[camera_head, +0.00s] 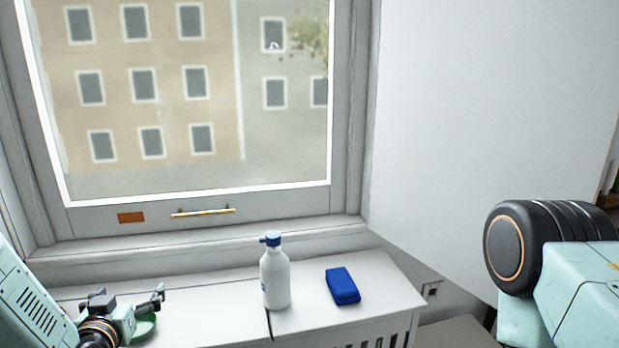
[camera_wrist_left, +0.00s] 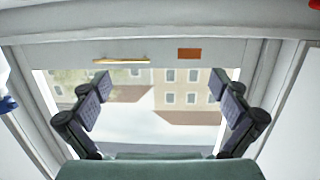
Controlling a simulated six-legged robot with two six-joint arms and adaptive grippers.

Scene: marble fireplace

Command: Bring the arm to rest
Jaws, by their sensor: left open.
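My left gripper (camera_head: 130,302) is at the lower left of the head view, over the left part of the white sill-height cabinet top. Its two dark padded fingers stand wide apart in the left wrist view (camera_wrist_left: 165,100), with nothing between them. They face the window, which shows upside down there. Part of my right arm is at the right of the head view; its gripper is out of sight.
A white spray bottle (camera_head: 275,280) with a blue head and a blue sponge-like block (camera_head: 342,286) rest on the cabinet top (camera_head: 385,275). A green round object (camera_head: 145,326) is partly hidden by my left gripper. The window has a brass handle (camera_head: 203,212) and an orange patch (camera_head: 131,217).

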